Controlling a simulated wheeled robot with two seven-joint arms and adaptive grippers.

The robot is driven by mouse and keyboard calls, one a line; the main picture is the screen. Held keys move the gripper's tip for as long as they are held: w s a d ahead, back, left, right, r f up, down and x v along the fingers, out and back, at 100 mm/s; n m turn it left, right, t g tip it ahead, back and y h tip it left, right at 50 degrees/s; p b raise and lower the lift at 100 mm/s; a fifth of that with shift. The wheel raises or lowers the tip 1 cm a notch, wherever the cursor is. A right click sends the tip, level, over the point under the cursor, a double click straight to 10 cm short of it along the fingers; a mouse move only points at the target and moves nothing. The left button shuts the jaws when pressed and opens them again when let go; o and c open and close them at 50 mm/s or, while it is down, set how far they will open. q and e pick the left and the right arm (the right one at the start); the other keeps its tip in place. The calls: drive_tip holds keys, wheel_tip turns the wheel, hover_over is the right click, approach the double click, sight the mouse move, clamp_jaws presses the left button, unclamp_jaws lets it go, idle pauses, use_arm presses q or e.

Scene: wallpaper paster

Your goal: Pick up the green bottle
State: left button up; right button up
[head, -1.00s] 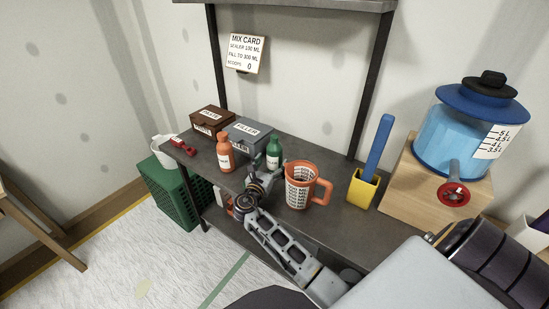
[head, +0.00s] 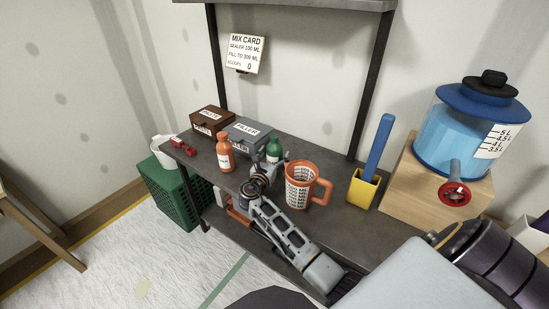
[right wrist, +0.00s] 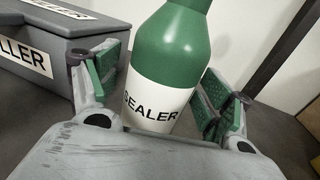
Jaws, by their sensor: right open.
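The green bottle (head: 274,148) stands upright on the dark shelf, beside the grey filler box. In the right wrist view the green bottle (right wrist: 172,62), with its white SEALER label, stands between the two green-padded fingers. My right gripper (right wrist: 160,100) is open around the bottle's lower part, with gaps visible on both sides. In the head view my right gripper (head: 268,170) is just in front of the bottle and hides its lower part. My left gripper is not in view.
An orange bottle (head: 225,156) stands to the left and an orange measuring mug (head: 298,187) to the right. The grey filler box (head: 246,138) is behind left. A yellow holder (head: 362,190) with a blue handle stands farther right.

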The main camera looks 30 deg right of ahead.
sight(274, 136)
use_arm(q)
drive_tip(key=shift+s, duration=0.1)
use_arm(e)
drive_tip(key=shift+c, duration=0.5)
drive_tip(key=c, duration=1.3)
drive_tip(key=shift+r, duration=0.1)
drive_tip(key=shift+r, duration=0.4)
wheel_tip(274, 136, up, 8)
drive_tip(key=shift+f+p, duration=0.15)
drive_tip(key=shift+p, duration=0.6)
drive_tip(key=shift+r, duration=0.7)
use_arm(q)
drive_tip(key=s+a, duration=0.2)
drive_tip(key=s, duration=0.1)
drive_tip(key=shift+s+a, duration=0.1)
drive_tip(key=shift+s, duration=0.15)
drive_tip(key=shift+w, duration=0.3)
